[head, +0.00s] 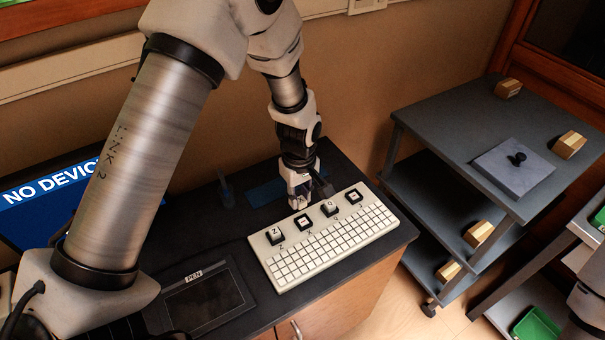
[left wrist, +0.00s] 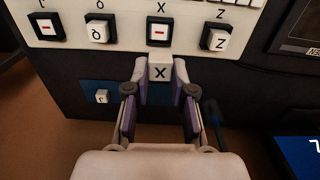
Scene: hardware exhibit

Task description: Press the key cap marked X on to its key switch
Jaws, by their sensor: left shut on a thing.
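My left gripper (head: 299,190) is shut on the white key cap marked X (left wrist: 160,71), with one fingertip on each side. The cap is upright and its letter faces the left wrist camera. In that view it shows just below the key switch marked X (left wrist: 159,32), a black square with a white and red centre and no cap on it. The switch also shows in the head view (head: 303,222), in front of the gripper on the white keyboard (head: 285,262). I cannot tell the cap's height above the board.
Capped switches Z (head: 274,236) and Q (head: 329,208) flank the X switch; the J switch (head: 354,196) is bare. A pen tablet (head: 203,296) lies left of the keyboard. A grey cart (head: 440,130) stands right.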

